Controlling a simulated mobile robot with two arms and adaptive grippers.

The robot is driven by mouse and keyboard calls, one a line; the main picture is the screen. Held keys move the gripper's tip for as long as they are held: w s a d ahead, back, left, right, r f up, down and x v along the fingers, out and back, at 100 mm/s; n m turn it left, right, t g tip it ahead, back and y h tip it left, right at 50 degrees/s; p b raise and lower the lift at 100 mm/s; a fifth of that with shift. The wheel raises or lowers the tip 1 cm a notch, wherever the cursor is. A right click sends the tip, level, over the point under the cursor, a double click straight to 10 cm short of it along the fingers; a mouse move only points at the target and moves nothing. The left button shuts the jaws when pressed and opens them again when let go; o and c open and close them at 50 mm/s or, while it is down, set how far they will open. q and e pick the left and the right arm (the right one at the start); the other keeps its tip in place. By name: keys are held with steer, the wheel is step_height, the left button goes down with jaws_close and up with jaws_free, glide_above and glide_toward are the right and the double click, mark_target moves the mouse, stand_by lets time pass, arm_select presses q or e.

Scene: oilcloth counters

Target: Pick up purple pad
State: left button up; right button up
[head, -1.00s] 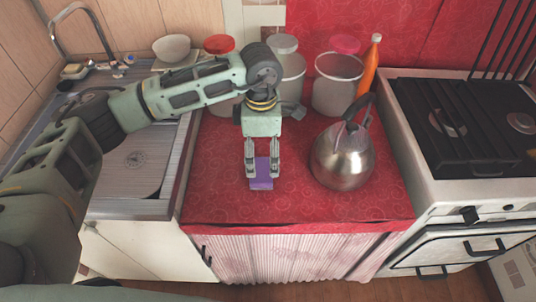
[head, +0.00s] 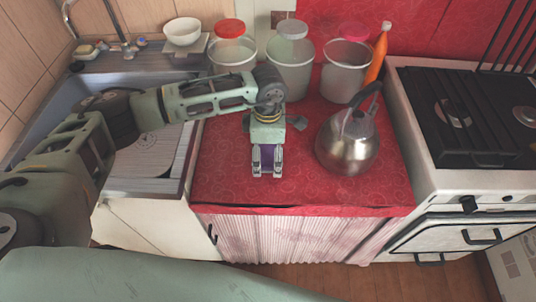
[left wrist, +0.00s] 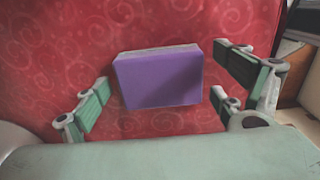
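The purple pad (head: 268,155) is a small block near the front middle of the red counter; in the head view it shows between my left fingers, partly hidden. The left wrist view shows its purple face and pale far edge (left wrist: 160,82). My left gripper (head: 267,173) points down at it with the fingers spread. In the left wrist view the fingers (left wrist: 166,100) stand on both sides of the pad with a visible gap on each side, so it is not gripped. My right gripper is not in view.
A steel kettle (head: 347,143) stands close to the right of my left gripper. Behind are several lidded canisters (head: 289,75) and an orange bottle (head: 377,55). A sink (head: 150,150) is left, a stove (head: 465,120) right. The counter's front strip (head: 300,194) is clear.

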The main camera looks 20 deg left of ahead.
mark_target(268, 152)
arm_select(q)
steer(key=c, duration=0.7)
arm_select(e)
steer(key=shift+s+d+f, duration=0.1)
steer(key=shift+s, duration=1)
arm_select(q)
steer(key=shift+r, duration=0.1)
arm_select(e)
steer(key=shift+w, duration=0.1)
arm_select(q)
steer(key=shift+r, duration=0.3)
step_height(268, 152, up, 8)
steer(key=shift+r+b, duration=0.25)
steer(key=shift+b, duration=0.65)
steer(key=shift+r, duration=0.4)
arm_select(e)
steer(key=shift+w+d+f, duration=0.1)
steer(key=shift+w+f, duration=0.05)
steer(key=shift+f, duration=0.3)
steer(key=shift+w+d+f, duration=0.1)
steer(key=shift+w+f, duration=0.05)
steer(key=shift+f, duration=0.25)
